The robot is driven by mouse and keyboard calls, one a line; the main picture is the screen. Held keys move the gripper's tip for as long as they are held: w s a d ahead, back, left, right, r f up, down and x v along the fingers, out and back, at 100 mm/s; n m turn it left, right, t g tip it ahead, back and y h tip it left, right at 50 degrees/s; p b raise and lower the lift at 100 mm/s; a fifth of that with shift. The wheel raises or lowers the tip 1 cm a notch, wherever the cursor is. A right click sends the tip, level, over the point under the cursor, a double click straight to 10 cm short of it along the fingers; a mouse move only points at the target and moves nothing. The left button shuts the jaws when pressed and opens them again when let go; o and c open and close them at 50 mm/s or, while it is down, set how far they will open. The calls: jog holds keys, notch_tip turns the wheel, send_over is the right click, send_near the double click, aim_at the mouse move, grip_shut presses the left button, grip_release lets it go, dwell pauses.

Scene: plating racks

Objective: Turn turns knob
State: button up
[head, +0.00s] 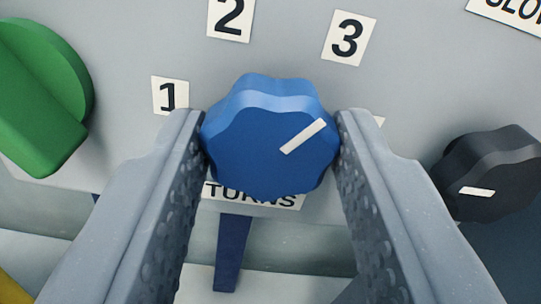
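The blue turns knob (262,140) is a lobed knob with a white pointer line on its face. The line slants up and to the right, toward the side of the label 3 (348,38). My gripper (270,135) has one finger on each side of the knob, and both fingertips appear to touch its rim. Label 2 (231,17) is above the knob and label 1 (168,96) is at its left. The TURNS label (254,195) is below it, partly covered by the knob. Another white label at the right is mostly hidden behind my right finger.
A green knob (43,98) sits on the grey panel at the left. A black knob (487,175) with a white line is at the right, close to my right finger. A label reading SLOW (508,10) is cut off at the top right. A dark blue bar (231,254) shows below the panel.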

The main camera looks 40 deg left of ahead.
jog(key=shift+n+p, duration=0.3)
jog(key=o, duration=1)
jog(key=shift+d, duration=0.1)
jog(key=shift+s+d+f, duration=0.15)
jog(key=shift+s+d, duration=0.2)
jog(key=shift+d, duration=0.1)
jog(key=v, duration=1.2)
jog(key=shift+s+d, duration=0.15)
jog(key=shift+s, duration=0.05)
